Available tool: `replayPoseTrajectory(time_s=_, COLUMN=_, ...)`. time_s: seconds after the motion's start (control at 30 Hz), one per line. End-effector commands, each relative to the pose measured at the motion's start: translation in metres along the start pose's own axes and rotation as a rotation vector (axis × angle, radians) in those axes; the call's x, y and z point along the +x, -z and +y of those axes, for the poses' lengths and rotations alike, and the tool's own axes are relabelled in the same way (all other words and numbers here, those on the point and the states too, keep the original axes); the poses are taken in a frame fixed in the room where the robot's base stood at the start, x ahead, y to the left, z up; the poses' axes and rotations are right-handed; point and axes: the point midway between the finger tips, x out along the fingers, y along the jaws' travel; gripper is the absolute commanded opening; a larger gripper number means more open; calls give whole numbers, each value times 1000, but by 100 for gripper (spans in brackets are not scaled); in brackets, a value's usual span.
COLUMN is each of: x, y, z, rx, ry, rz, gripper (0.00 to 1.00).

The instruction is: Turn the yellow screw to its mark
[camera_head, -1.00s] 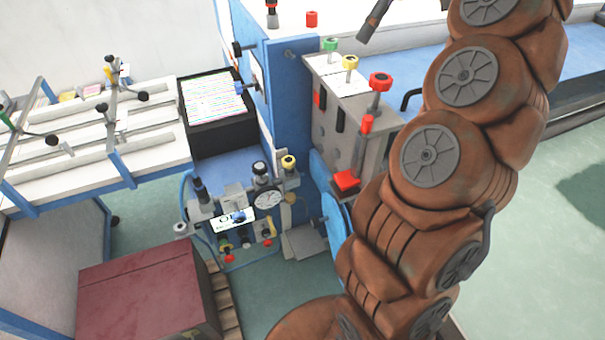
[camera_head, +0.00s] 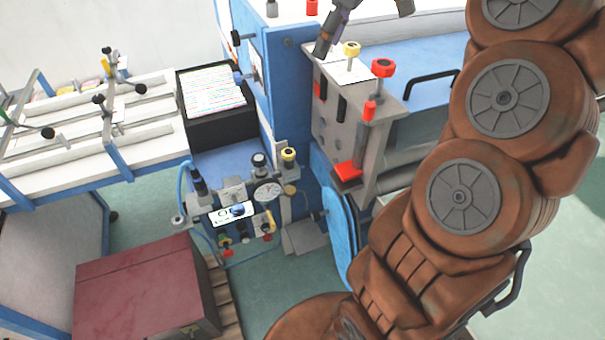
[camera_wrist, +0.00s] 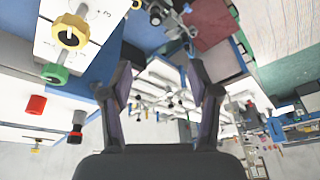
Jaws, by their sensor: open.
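The yellow screw (camera_head: 351,48) stands upright on top of the grey block, with a white label plate (camera_head: 350,72) at its base. In the wrist view the yellow screw (camera_wrist: 70,32) is at upper left, outside the jaws, beside a white plate (camera_wrist: 108,12) with dark markings. The markings are too small to read surely. My gripper (camera_head: 362,30) is open and empty. Its fingers come in from the top of the head view, above and behind the block. They also show in the wrist view (camera_wrist: 160,78), with nothing between them.
A red-topped screw (camera_head: 382,68) stands right of the yellow one. A green knob (camera_wrist: 54,74) is near it in the wrist view; a finger hides its place in the head view. Another yellow knob (camera_head: 288,153) is on the gauge panel. A black handle (camera_head: 432,84) lies further right.

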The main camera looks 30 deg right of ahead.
Motion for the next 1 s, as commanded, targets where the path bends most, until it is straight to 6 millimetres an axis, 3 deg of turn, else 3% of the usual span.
replayPoseTrajectory(time_s=0.53, x=52, y=-3, z=-69, rx=53, ry=10, rz=-81, gripper=61)
replayPoseTrajectory(time_s=1.0, x=99, y=-24, z=-122, rx=137, ry=9, rz=-158, gripper=61)
